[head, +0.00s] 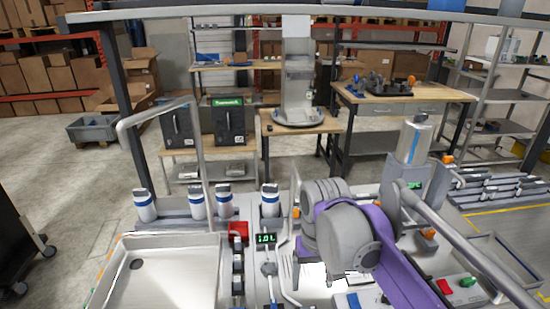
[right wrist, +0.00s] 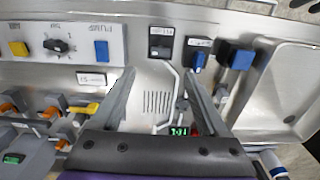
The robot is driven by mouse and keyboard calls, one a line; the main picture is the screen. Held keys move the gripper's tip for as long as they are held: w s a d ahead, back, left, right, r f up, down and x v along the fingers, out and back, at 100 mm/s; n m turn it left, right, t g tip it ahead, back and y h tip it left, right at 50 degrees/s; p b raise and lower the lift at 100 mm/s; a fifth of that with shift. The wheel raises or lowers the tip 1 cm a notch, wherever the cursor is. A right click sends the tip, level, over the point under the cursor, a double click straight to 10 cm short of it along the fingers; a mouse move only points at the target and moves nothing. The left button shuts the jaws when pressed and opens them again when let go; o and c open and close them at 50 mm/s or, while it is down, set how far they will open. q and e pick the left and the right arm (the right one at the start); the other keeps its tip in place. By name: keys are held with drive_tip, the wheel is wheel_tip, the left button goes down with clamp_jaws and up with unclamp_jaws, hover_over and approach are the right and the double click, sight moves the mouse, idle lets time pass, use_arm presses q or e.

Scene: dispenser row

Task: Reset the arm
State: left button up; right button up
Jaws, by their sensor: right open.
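My right gripper (right wrist: 158,76) shows in the right wrist view with its two grey fingers spread apart. It is open, with nothing between the fingers. It hangs over a metal counter panel (right wrist: 141,67) with a slotted vent (right wrist: 157,102). In the head view my purple and grey right arm (head: 390,255) bends over the middle right of the counter. Its fingertips are not clearly visible there. My left gripper is not in view.
A metal sink (head: 165,270) with a tall spout is at the left. A green-lit display (head: 265,239) and a red block (head: 238,231) stand close to my right arm. White-and-blue canisters (head: 145,205) line the counter's back. A tall dispenser (head: 413,150) stands right. Tables are behind.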

drive_tip(key=s+d+f+t, duration=0.2)
drive_tip(key=s+d+f, duration=0.1)
drive_tip(key=s+f, duration=0.3)
drive_tip(key=s+d+f+t, duration=0.3)
drive_tip(key=s+f, duration=0.4)
drive_tip(key=f, duration=0.1)
drive_tip(key=shift+s+d+f, duration=0.25)
drive_tip(key=shift+f, duration=0.05)
